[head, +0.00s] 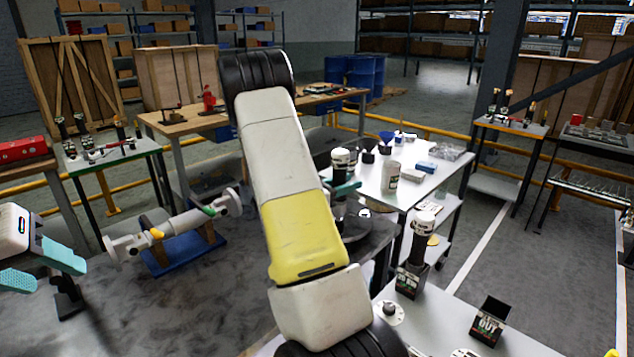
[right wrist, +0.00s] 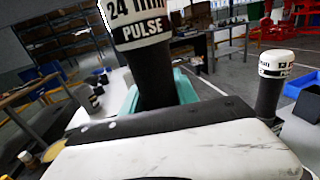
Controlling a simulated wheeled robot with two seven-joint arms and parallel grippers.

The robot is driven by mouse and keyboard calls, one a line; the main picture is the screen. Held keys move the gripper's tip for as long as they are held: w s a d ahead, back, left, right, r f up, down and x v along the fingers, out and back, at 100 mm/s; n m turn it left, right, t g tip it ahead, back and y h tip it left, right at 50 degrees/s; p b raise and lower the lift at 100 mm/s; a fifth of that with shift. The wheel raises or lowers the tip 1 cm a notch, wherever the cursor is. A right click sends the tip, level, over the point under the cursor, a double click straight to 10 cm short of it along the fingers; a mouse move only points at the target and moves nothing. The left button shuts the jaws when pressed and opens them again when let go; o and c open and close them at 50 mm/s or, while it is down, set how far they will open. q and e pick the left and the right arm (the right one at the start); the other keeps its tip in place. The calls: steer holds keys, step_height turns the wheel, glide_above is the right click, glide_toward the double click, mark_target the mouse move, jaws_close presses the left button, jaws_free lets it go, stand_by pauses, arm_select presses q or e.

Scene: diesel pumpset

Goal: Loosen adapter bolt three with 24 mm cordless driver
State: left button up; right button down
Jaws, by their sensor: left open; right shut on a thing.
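The 24 mm cordless driver (right wrist: 150,75) fills the top middle of the right wrist view, dark-bodied with a white collar lettered "24 mm PULSE". Its white cap (head: 343,158) shows in the head view behind my right arm. My right gripper (head: 345,189) is shut around the driver, with a teal finger beside its body in the right wrist view (right wrist: 186,88). The driver's lower end and what it meets are hidden by my arm. My left gripper (head: 40,266) is open and empty at the far left. I cannot make out adapter bolt three.
A second driver (head: 423,228) stands in a black holder on the right bench, near an empty black holder (head: 490,320). A white pipe part (head: 185,222) rests on a blue stand (head: 187,257). A white table (head: 440,172) with bottles stands behind.

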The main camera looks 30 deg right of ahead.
steer(key=shift+f, duration=0.3)
stand_by(0.9)
steer(key=shift+r, duration=0.35)
stand_by(1.3)
steer(key=shift+r, duration=2.8)
